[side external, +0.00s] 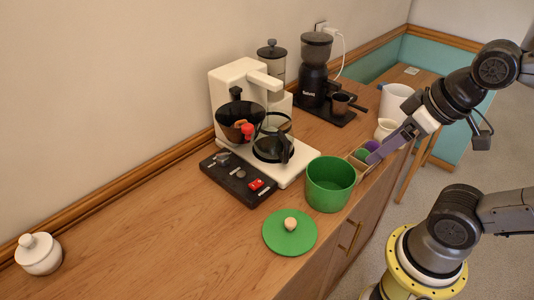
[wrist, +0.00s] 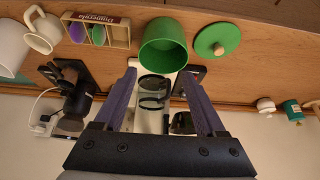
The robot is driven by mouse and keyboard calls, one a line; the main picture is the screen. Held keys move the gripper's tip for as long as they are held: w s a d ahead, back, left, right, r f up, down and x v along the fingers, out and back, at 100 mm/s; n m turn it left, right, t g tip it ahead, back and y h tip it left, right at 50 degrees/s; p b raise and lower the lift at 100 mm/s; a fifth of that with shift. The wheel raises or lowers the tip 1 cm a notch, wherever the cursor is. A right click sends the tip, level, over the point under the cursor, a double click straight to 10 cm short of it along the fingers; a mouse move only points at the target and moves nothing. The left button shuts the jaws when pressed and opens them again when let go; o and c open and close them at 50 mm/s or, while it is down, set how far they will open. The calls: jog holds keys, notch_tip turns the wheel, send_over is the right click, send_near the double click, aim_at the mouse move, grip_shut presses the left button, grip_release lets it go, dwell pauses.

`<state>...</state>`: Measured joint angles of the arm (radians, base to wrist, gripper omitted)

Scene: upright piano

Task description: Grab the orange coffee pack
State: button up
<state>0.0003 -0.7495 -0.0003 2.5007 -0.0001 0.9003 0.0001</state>
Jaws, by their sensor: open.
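I cannot make out a clearly orange coffee pack in either view. A small wooden box (side external: 352,163) on the counter by the front edge holds a green pack (side external: 362,154) and a purple pack (side external: 373,146). In the wrist view the same box (wrist: 126,35) shows the purple pack (wrist: 77,32), the green pack (wrist: 98,34) and a tan compartment whose contents I cannot tell. My gripper (side external: 373,158) appears over or in front of the box in the side view, partly covering it. In the wrist view my gripper (wrist: 159,74) is open, with nothing between its fingers.
A green pot (side external: 330,187) stands beside the box, its green lid (side external: 289,232) on the counter. Behind are a white coffee maker (side external: 228,95), a black switch panel (side external: 236,180) and a black grinder (side external: 314,78). White cups (side external: 395,100) stand right. The left counter is mostly clear.

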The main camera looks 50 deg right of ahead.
jog(key=shift+c, duration=0.8)
